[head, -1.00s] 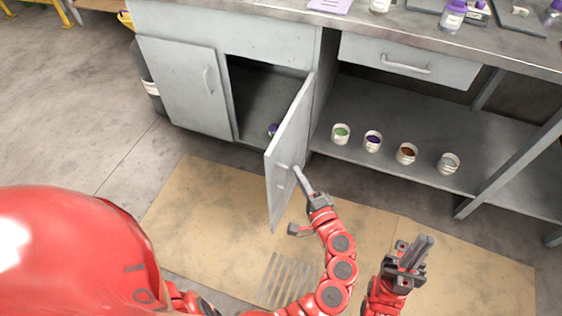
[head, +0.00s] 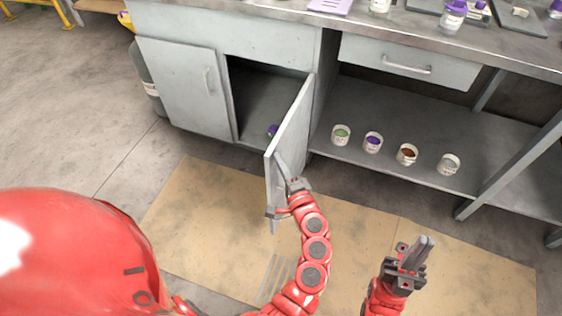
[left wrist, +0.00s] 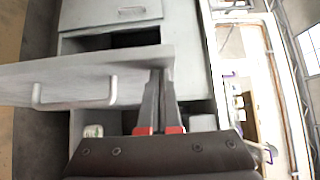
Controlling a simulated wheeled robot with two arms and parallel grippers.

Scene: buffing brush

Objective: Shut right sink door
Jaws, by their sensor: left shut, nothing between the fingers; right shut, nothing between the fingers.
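The right sink door (head: 291,125) is a grey panel that stands wide open, swung out from the cabinet. Its handle side faces my left arm, and its handle (left wrist: 75,92) shows in the left wrist view. My left gripper (head: 279,157) is shut and empty, with its fingers against or very close to the door's handle-side face; contact is unclear. In the left wrist view the shut fingers (left wrist: 158,85) overlap the door panel (left wrist: 120,70) right of the handle. My right gripper (head: 425,243) is shut and empty, above the mat and well right of the door.
The left sink door (head: 185,85) is shut. A purple-topped item (head: 272,131) is inside the open cabinet. Several small cups (head: 373,143) stand on the low shelf to the right. A cardboard-coloured mat (head: 205,215) covers the floor in front.

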